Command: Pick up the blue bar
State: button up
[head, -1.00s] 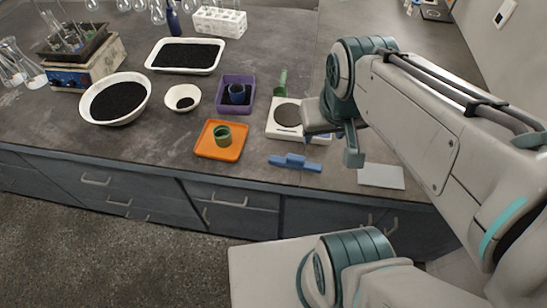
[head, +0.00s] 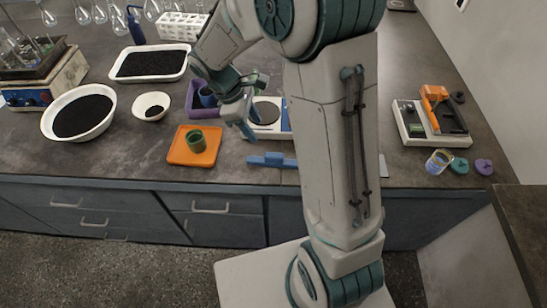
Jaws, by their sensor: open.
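The blue bar (head: 271,160) lies on the dark bench near its front edge, with a raised block at its middle. Its right end is partly hidden behind my arm. My gripper (head: 247,124) is open and points down, up and to the left of the bar in the picture, in front of the scale. It is apart from the bar and nothing shows between its fingers.
An orange tray (head: 177,155) with a green cup (head: 196,141) sits left of the bar. A purple tray (head: 193,110) and a white scale (head: 278,130) stand behind. White bowls of black grains are at left.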

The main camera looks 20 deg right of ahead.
aim_at(274, 155)
jog(key=x, duration=0.9)
jog(key=shift+w+a+f, duration=0.2)
jog(key=shift+a, duration=0.05)
jog(key=shift+d+p+x, duration=0.15)
jog(key=shift+p+x, duration=0.15)
jog(key=shift+x, duration=1.05)
jog(key=shift+d+p+x, duration=0.2)
jog(key=shift+p+x, duration=0.1)
jog(key=shift+x, duration=1.05)
jog(key=shift+s+r, duration=0.15)
jog(key=shift+r, duration=0.05)
grip_shut()
